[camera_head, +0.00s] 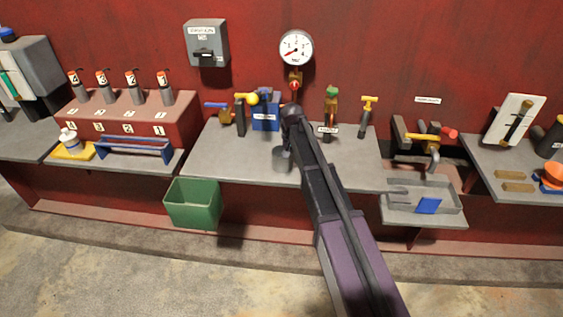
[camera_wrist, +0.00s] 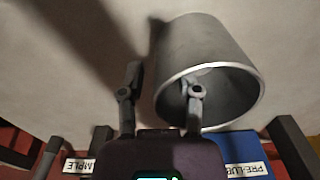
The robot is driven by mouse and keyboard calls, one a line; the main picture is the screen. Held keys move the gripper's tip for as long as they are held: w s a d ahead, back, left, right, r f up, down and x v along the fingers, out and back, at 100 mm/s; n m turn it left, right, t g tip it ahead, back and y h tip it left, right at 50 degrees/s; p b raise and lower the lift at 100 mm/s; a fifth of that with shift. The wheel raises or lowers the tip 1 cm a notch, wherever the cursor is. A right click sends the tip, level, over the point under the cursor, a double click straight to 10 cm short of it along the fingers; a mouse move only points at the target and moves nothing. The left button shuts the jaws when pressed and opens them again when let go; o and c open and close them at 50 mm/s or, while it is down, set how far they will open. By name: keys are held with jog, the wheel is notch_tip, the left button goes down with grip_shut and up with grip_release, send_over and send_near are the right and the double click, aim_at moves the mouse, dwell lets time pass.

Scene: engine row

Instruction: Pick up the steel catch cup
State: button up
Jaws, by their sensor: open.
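The steel catch cup (camera_head: 281,161) is a small grey cup on the middle bench, partly hidden by my arm. In the wrist view the cup (camera_wrist: 205,42) shows large, with its open mouth and bright rim toward the camera. My gripper (camera_head: 286,138) is just above the cup in the head view. In the wrist view my gripper (camera_wrist: 165,82) is open. Its left finger is outside the cup, left of the wall. Its right finger overlaps the mouth; I cannot tell whether it is inside. No grip on the cup shows.
A blue block (camera_head: 265,110) and a yellow-handled valve (camera_head: 240,110) stand behind the cup. A pressure gauge (camera_head: 296,48) is on the red wall. A green bin (camera_head: 193,203) is below the bench's front left. The bench top left of the cup is clear.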

grip_shut()
jog(key=shift+r, duration=0.15)
dwell(0.4)
notch_tip(320, 180, up, 3)
jog(key=p, duration=0.3)
jog(key=shift+f, duration=0.2)
jog(key=s+d+r+p, duration=0.1)
jog(key=s+d, duration=0.1)
jog(key=s, duration=0.5)
jog(key=s+d+r+p, duration=0.1)
jog(key=s+d, duration=0.2)
jog(key=s, duration=0.5)
jog(key=shift+s, duration=0.1)
dwell(0.4)
